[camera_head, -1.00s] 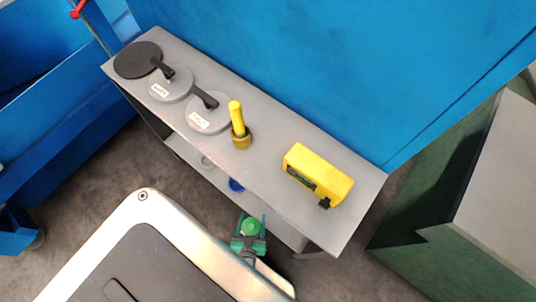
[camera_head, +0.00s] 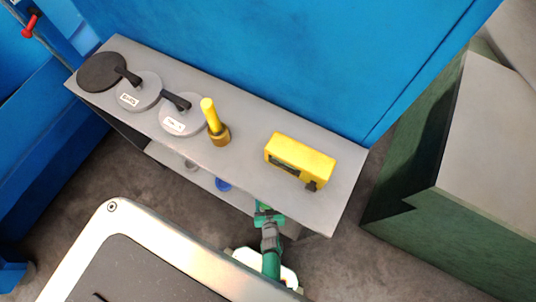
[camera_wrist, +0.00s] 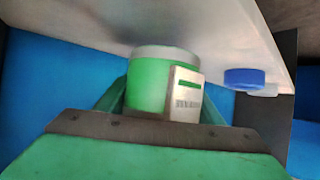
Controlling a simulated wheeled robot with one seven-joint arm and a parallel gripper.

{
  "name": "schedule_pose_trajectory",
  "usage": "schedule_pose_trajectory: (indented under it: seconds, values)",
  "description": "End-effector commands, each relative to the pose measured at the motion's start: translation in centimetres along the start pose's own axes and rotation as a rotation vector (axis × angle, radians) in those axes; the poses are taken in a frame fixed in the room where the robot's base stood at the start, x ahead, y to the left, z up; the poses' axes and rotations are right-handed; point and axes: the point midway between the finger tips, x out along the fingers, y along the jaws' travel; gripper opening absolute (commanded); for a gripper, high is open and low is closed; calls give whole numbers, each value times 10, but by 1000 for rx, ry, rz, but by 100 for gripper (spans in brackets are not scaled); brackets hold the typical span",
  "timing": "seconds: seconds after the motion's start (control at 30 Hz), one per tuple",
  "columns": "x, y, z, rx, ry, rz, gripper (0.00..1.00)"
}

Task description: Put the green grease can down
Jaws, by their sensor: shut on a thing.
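The green grease can (camera_wrist: 147,86), with a pale grey end band and a white label, is held between the green fingers of my gripper (camera_wrist: 162,98) in the wrist view. In the head view my gripper (camera_head: 268,215) is at the front edge of the grey bench, near its right end, partly hidden by the bench top. The can is hard to make out there. In the wrist view the can's pale end is close to a light grey shelf surface (camera_wrist: 215,35); I cannot tell whether they touch.
The bench top (camera_head: 240,165) bears a yellow device (camera_head: 300,158), a yellow-handled tool (camera_head: 213,122), two grey discs (camera_head: 140,92) and a dark disc (camera_head: 102,72). A blue-capped thing (camera_head: 222,184) is on the lower shelf (camera_head: 195,165); it also shows in the wrist view (camera_wrist: 244,77). A green block (camera_head: 430,220) stands right.

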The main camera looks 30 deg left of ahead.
Motion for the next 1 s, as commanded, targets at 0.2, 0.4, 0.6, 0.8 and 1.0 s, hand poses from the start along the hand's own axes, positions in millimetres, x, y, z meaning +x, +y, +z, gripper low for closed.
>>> schedule_pose_trajectory:
  seconds: [0.2, 0.4, 0.6, 0.8, 1.0]
  values:
    - [12, 4, 12, 2, 2, 1, 26]
    - [19, 3, 26, 1, 1, 0, 26]
    - [20, 3, 28, 0, 2, 0, 26]
    - [20, 3, 29, 1, 2, 0, 26]
    - [20, 3, 31, 1, 0, 0, 80]
